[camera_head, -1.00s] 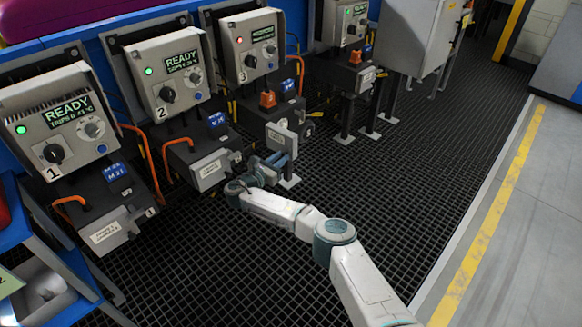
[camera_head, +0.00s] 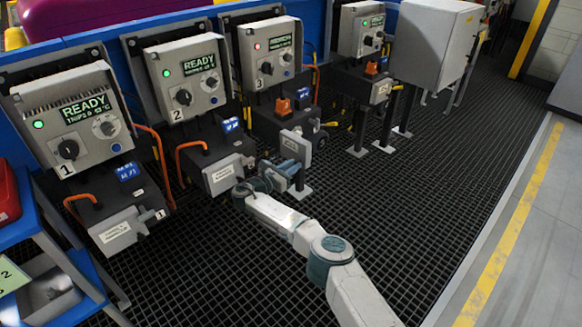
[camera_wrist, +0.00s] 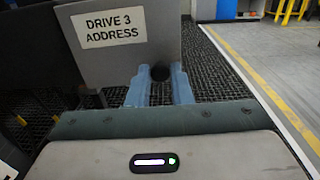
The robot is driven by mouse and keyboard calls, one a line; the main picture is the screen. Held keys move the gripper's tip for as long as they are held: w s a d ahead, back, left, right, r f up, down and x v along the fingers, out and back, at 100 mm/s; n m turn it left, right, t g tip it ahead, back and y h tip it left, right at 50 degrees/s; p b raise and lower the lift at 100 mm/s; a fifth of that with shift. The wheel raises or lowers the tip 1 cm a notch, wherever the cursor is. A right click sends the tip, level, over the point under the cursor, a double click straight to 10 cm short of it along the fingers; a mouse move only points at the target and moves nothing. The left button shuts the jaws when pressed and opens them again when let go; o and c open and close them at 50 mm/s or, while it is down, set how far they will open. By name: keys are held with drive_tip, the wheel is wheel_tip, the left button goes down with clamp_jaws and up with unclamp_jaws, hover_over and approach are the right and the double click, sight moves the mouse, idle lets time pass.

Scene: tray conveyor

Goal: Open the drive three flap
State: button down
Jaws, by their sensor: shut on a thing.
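The drive three flap (camera_head: 296,146) is a light grey plate low on the front of the third drive's dark box (camera_head: 283,120). In the wrist view the flap (camera_wrist: 190,35) fills the upper middle, with a white label reading DRIVE 3 ADDRESS. My gripper (camera_wrist: 160,85) has its blue fingers at the flap's lower edge, shut on a small dark round knob (camera_wrist: 160,73) there. In the head view my gripper (camera_head: 288,172) reaches the flap from below. The flap looks to stand out from the box; the hinge and how far it is swung are unclear.
Drive one (camera_head: 80,115) and drive two (camera_head: 190,75) stand to the left, each with its own flap. A fourth drive (camera_head: 362,30) and a grey cabinet (camera_head: 432,45) stand right. A blue cart (camera_head: 40,240) is at far left. The dark grating floor (camera_head: 420,190) is clear on the right.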

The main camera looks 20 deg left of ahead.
drive_tip(key=c, duration=1.3)
unclamp_jaws()
drive_tip(key=shift+a, duration=0.1)
drive_tip(key=p+v, duration=0.2)
drive_tip(key=v, duration=1.1)
drive_tip(key=shift+s+a+p, duration=0.2)
drive_tip(key=shift+s+p, duration=0.15)
